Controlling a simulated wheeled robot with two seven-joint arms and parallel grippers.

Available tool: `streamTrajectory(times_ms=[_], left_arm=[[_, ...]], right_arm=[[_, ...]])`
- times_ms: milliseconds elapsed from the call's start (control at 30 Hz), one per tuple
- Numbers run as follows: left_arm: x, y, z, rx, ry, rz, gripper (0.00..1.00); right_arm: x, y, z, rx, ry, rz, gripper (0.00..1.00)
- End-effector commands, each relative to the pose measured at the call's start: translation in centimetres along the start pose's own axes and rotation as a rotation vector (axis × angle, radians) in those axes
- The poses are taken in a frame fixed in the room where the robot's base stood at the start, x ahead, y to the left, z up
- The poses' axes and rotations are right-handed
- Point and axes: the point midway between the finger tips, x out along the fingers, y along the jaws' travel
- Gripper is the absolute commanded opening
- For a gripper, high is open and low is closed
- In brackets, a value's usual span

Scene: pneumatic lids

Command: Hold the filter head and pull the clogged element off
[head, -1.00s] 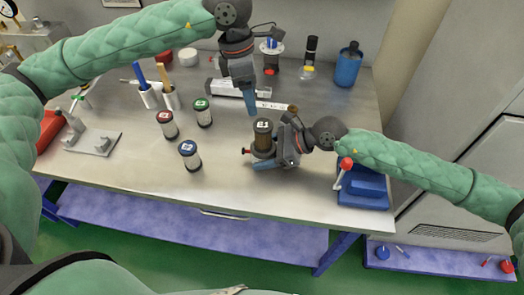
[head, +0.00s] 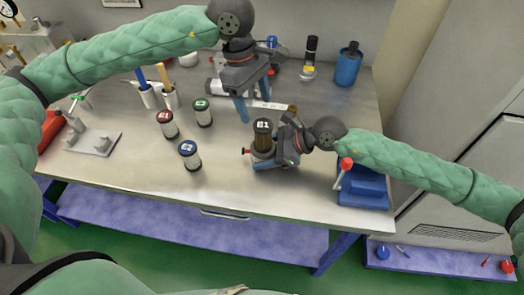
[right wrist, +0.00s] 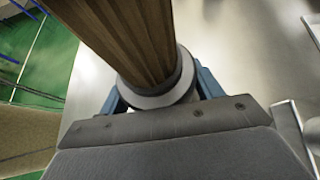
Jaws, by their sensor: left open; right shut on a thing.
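The clogged element (head: 263,138) is a brown pleated cylinder with a dark cap labelled E1. It stands upright in the grey filter head (head: 262,158) near the table's front. My right gripper (head: 264,162) is shut on the filter head from the right. The right wrist view shows the brown element (right wrist: 130,38) rising from the head's grey collar (right wrist: 160,95), with blue fingers on both sides. My left gripper (head: 254,101) is open and empty, fingers pointing down, above and slightly behind the element's cap, apart from it.
Capped canisters, red (head: 167,123), green (head: 202,112) and blue (head: 190,155), stand to the left. A blue vise-like device (head: 363,190) with a red knob is at the front right. A blue bottle (head: 348,64) stands at the back.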

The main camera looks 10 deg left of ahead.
Motion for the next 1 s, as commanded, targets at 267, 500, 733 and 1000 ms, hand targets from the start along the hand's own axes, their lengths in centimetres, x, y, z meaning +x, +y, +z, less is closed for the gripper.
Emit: streamTrajectory(times_ms=[267, 500, 733, 1000], left_arm=[[3.5, -0.1, 0.0, -0.001, -0.001, -0.003, 0.65], [5.8, 0.0, 0.0, -0.001, -0.001, -0.001, 0.65], [6.7, 0.0, 0.0, -0.001, -0.001, 0.0, 0.65], [6.8, 0.0, 0.0, -0.001, 0.0, 0.0, 0.65]], right_arm=[[0.1, 0.0, -0.1, 0.001, 0.002, 0.001, 0.45], [0.0, 0.0, -0.1, 0.001, 0.001, 0.001, 0.45], [0.0, 0.0, -0.1, 0.001, 0.001, 0.0, 0.45], [0.0, 0.0, -0.1, 0.001, 0.001, 0.0, 0.45]])
